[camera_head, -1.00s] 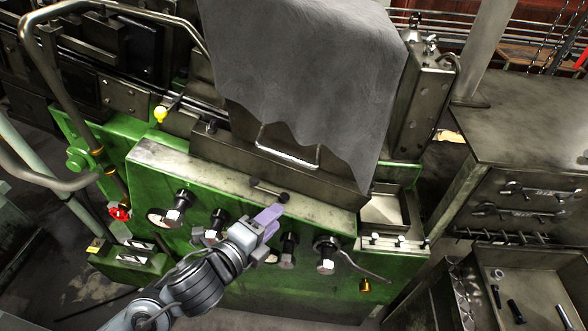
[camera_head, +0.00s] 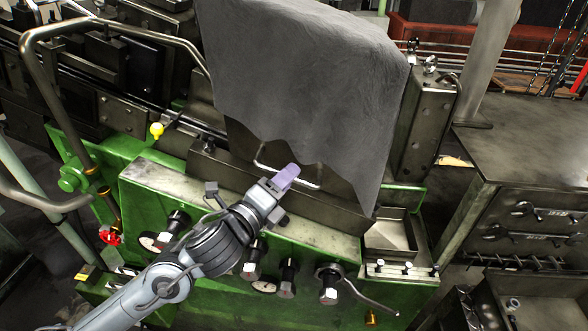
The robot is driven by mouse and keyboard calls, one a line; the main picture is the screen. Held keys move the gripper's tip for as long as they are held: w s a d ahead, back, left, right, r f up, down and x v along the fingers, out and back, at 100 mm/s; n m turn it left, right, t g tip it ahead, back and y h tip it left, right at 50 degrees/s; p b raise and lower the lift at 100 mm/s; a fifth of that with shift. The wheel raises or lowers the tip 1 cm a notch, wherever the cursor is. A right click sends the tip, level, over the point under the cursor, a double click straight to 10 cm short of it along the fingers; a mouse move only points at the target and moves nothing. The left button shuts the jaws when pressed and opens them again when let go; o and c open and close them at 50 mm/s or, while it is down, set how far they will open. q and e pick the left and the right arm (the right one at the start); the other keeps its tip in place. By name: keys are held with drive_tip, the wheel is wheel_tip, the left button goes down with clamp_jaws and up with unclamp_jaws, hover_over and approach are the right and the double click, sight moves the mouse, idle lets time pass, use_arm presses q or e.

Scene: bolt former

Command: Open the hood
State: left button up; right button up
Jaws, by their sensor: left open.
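The hood (camera_head: 225,168) is a dark metal cover on the green machine, mostly hidden under a grey cloth (camera_head: 300,70). A light metal bar handle (camera_head: 306,184) runs across its lower front, below the cloth edge. My left gripper (camera_head: 288,174) has its purple fingers at the handle, overlapping its middle in this view. It is open; I cannot tell whether the fingers touch the bar or sit around it. My left arm hides part of the machine's front panel. My right gripper does not show.
The green machine front (camera_head: 215,300) carries several black knobs and a crank lever (camera_head: 365,298) below the hood. A curved metal pipe rail (camera_head: 50,90) stands at the left. A workbench (camera_head: 535,140) with hanging wrenches stands at the right.

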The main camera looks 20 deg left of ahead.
use_arm(q)
drive_tip(key=shift+x, duration=1.7)
clamp_jaws()
